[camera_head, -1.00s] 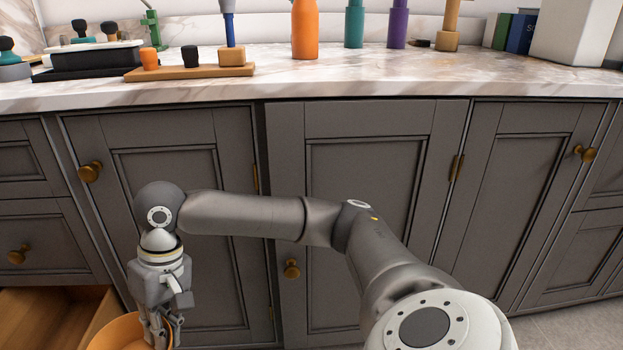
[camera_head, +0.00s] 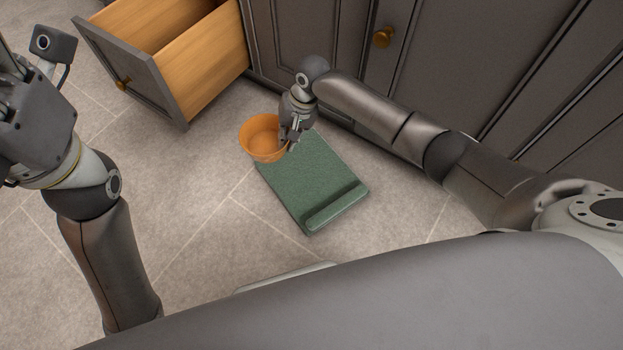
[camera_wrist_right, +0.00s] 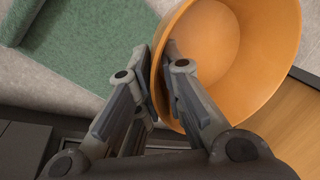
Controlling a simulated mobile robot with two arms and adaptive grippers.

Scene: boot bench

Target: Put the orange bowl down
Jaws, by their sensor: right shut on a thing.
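The orange bowl (camera_head: 262,136) is upright and empty in the head view, at the far left end of the green mat (camera_head: 308,180). My right gripper (camera_head: 288,138) is shut on the bowl's right rim. In the right wrist view the fingers (camera_wrist_right: 158,88) pinch the wall of the bowl (camera_wrist_right: 236,50), one inside and one outside. Whether the bowl's base touches anything below is hidden. My left gripper is at the left edge of the head view, only partly in frame, with its fingertips out of sight.
An open wooden drawer (camera_head: 205,60) juts out from the grey cabinets (camera_head: 450,60) at the upper left, close to the bowl. The green mat has a raised bar at its near end.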

